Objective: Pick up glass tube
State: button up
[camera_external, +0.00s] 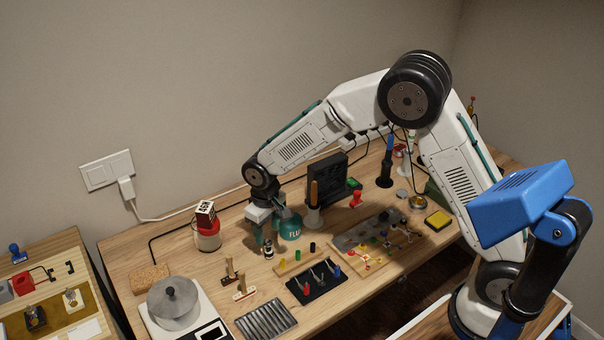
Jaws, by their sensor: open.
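My gripper (268,233) is at the end of my arm, low over the wooden workbench (128,250), pointing down. Its jaws are open, with no held object visible between them. A green round bottle (291,228) with lettering stands just to its right. A small dark and light upright piece (268,249) is right under or in front of the fingers; I cannot tell what it is or if they touch it. I cannot make out a glass tube for certain; it may be hidden by the gripper or too small to see.
A red-and-white jar with a box (207,229) stands to the left. A black stand (327,182) is behind. The bench's left back is clear except for a cable.

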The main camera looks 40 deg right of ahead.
aim_at(268, 248)
notch_tip(268, 248, down, 8)
jog(key=shift+s+a+r, duration=0.1)
jog(key=shift+a+r, duration=0.05)
jog(key=shift+r, duration=0.1)
jog(key=c, duration=0.9)
